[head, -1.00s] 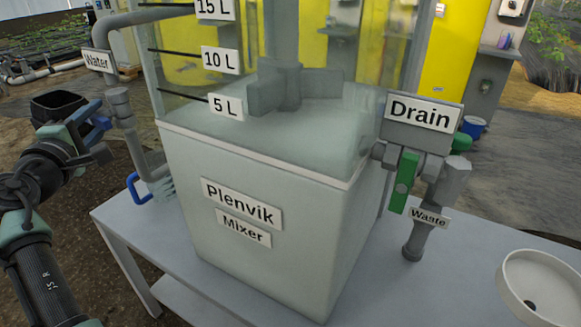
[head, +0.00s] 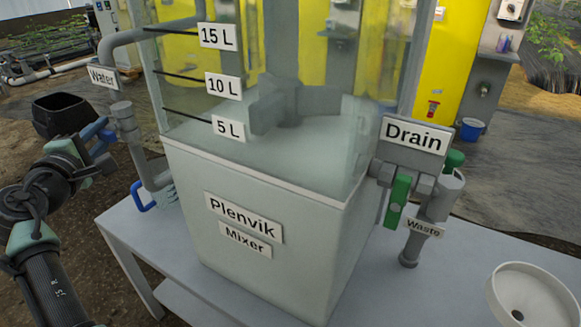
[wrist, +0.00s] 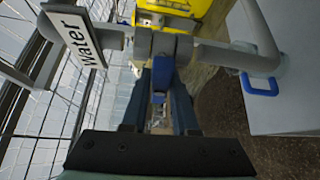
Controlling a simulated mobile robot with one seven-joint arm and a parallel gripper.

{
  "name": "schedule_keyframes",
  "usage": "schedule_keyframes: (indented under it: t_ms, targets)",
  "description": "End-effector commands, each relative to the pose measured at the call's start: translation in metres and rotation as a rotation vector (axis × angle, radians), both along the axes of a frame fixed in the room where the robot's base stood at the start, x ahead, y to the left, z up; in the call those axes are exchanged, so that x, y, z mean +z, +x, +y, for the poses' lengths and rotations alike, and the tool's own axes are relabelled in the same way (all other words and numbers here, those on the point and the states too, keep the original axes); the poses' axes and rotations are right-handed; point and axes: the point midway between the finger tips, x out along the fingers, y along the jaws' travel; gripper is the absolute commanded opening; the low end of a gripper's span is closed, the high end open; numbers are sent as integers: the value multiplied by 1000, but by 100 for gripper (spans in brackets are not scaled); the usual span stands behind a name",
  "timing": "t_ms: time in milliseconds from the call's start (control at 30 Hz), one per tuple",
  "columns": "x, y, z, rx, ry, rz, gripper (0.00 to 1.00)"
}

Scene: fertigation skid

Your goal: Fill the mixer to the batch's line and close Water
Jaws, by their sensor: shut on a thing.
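The clear Plenvik mixer tank (head: 290,165) stands on the bench with lines marked 5 L, 10 L and 15 L. Pale liquid (head: 300,140) lies low in it, around the 5 L mark; its exact level is hard to read. The Water sign (head: 103,77) hangs at the left, also in the wrist view (wrist: 80,40). My gripper (head: 101,140) is shut on the blue Water lever (head: 94,128). In the wrist view the lever (wrist: 162,72) sits between my fingers (wrist: 160,100), pointing toward my palm. No batch note is in view.
The Drain sign (head: 414,135) is at the right, with a green lever (head: 398,200) hanging down and a Waste pipe (head: 440,195). A white round basin (head: 535,295) stands at front right. A blue loop handle (head: 140,196) is low at the left.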

Motion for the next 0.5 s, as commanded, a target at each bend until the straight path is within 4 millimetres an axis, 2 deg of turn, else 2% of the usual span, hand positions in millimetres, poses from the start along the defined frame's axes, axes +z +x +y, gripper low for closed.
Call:
schedule_keyframes:
  t_ms: [33, 500]
  targets:
    - [8, 0, 0, 0, -20, 14, 0]
    - [9, 0, 0, 1, -228, 133, 0]
